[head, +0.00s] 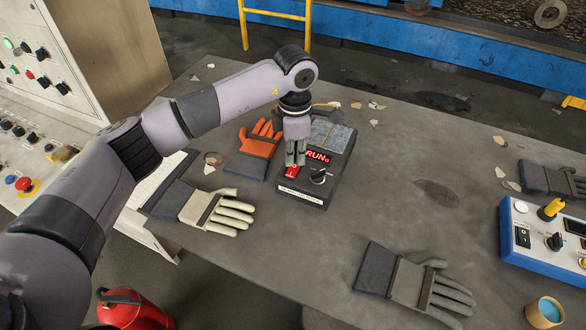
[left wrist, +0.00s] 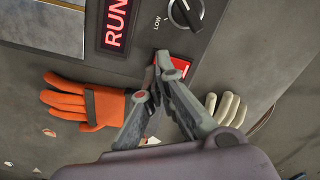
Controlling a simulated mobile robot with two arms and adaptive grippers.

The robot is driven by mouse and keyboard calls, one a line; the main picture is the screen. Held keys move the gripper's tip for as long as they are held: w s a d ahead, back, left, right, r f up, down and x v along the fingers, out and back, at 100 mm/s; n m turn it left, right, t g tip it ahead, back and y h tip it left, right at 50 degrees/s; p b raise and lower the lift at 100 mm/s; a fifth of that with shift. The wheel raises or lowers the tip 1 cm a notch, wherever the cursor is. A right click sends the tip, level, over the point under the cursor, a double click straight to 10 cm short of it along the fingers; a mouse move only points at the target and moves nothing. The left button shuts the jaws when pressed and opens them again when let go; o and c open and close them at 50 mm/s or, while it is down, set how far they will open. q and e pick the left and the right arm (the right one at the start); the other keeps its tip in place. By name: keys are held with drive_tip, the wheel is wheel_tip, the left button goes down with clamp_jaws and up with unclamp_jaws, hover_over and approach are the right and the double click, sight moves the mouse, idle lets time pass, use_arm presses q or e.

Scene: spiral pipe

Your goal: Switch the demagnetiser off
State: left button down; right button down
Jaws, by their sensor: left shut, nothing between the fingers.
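The demagnetiser (head: 316,191) is a dark box on the table with a lit red RUN display (head: 317,155), a black rotary knob (head: 318,176) and a red rocker switch (head: 291,171). The display also shows in the left wrist view (left wrist: 116,22), with the knob (left wrist: 186,12) next to it. My left gripper (head: 295,160) is shut and empty, pointing down at the red switch. In the left wrist view its fingertips (left wrist: 163,62) overlap the red switch (left wrist: 180,66) and partly hide it. I cannot tell whether they touch it. My right gripper is not in view.
An orange glove (head: 255,150) and a cream glove (head: 215,210) lie left of the box. A grey glove (head: 415,280) lies in front. The table (head: 400,200) between is mostly clear.

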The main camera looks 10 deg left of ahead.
sight(295, 166)
use_arm(q)
drive_tip(key=shift+s+f+b, duration=0.1)
drive_tip(key=shift+f+b, duration=0.55)
drive_tip(key=shift+f, duration=0.15)
drive_tip(key=shift+r, duration=0.15)
drive_tip(key=shift+r+p, duration=0.6)
drive_tip(key=shift+r, duration=0.3)
drive_tip(key=shift+r+p, duration=1.1)
drive_tip(key=shift+r, duration=1.4)
